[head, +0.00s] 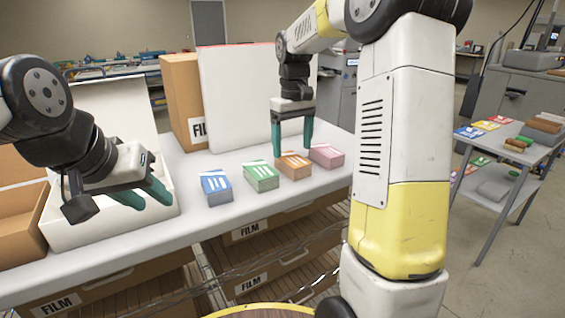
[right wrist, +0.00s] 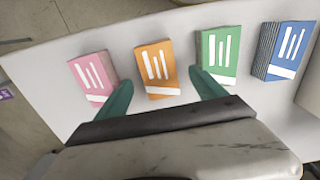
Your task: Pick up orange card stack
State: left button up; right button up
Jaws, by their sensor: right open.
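The orange card stack (head: 293,166) lies on the white table in a row, between the green and pink stacks. In the right wrist view the orange stack (right wrist: 156,68) lies just beyond the space between my fingers, nearer the left finger. My right gripper (head: 292,150) is open and empty, above and just behind the orange stack in the head view; its fingertips (right wrist: 160,84) show in the wrist view. My left gripper (head: 146,196) hangs over the open white box at the left; it looks open, with two teal fingers apart and nothing between them.
A blue stack (head: 215,187), a green stack (head: 261,176) and a pink stack (head: 327,156) share the row. A white box (head: 75,232) stands at the left, and a brown box and a white panel (head: 232,110) stand behind. The table front is clear.

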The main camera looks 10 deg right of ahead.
aim_at(293, 158)
notch_tip(293, 158, down, 5)
jog(key=shift+w+d, duration=0.1)
jog(key=c, duration=1.6)
jog(key=shift+r, duration=0.1)
